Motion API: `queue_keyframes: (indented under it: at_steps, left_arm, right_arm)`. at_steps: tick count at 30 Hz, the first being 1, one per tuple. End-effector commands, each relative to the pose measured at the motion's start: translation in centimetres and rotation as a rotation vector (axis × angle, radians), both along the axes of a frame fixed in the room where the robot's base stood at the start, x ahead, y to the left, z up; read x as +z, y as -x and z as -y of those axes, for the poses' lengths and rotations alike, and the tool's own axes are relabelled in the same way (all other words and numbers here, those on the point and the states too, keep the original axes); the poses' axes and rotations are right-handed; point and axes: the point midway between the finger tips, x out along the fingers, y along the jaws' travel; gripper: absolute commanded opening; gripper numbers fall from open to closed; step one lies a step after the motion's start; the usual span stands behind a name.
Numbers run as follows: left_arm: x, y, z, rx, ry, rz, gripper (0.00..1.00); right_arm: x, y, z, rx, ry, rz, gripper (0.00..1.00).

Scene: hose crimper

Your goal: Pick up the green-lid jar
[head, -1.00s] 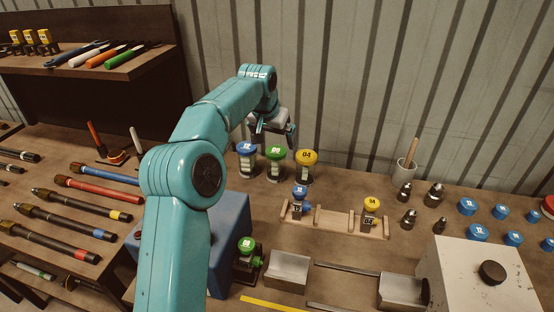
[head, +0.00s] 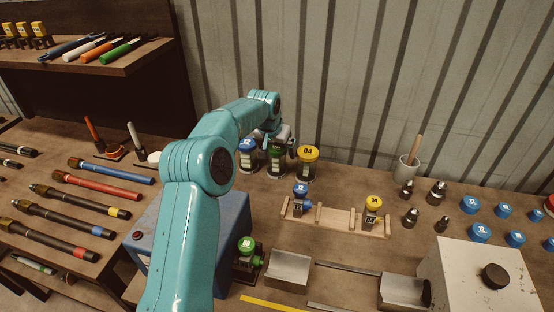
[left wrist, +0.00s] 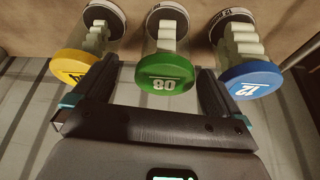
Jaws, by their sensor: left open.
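The green-lid jar (left wrist: 165,72) stands in the middle of a row of three jars in the left wrist view, its lid marked 08. In the head view the green-lid jar (head: 276,166) is partly hidden behind my left gripper (head: 280,145). In the left wrist view my left gripper (left wrist: 160,90) is open, with one finger on each side of the green lid. I cannot tell whether the fingers touch it. My right gripper is not in view.
A yellow-lid jar (head: 308,163) and a blue-lid jar (head: 247,158) stand close on either side. A wooden rack (head: 335,222) with small lidded pieces lies in front. A cup with a stick (head: 407,168) stands to the right.

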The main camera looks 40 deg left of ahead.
Motion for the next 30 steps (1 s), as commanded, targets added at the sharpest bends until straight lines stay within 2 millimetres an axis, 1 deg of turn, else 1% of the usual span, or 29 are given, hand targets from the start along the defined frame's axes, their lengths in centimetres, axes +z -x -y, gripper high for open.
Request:
queue_keyframes:
  at_steps: [4, 6, 9, 12, 17, 20, 21, 23, 30]
  left_arm:
    - [-2.0, -0.6, -0.7, 0.001, 0.004, -0.005, 1.0]
    - [-3.2, -1.1, -1.0, 0.001, 0.003, -0.004, 1.0]
    - [-4.2, -1.5, -1.1, 0.001, 0.002, -0.002, 1.0]
    - [-4.6, -1.7, -1.2, 0.001, 0.0, 0.0, 1.0]
    - [-4.6, -1.7, -1.2, 0.001, 0.0, 0.0, 1.0]
    - [-4.6, -1.7, -1.2, 0.0, 0.0, -0.001, 0.7]
    - [-4.6, -1.7, -1.2, 0.0, 0.0, -0.001, 0.57]
    - [-4.6, -1.7, -1.2, 0.0, 0.0, -0.001, 0.38]
    - [-4.6, -1.7, -1.2, 0.0, 0.001, -0.001, 0.38]
  right_arm:
    - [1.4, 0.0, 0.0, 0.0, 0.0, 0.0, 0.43]
    - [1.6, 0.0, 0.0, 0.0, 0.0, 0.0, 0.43]
    - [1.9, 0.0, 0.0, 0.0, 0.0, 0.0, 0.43]
    - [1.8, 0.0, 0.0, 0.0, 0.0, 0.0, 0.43]
    - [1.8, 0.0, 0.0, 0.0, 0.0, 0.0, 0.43]
    - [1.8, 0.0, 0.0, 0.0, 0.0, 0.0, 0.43]
    - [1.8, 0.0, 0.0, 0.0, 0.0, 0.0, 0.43]
    - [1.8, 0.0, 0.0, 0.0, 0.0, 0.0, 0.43]
    - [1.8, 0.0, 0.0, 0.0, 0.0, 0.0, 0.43]
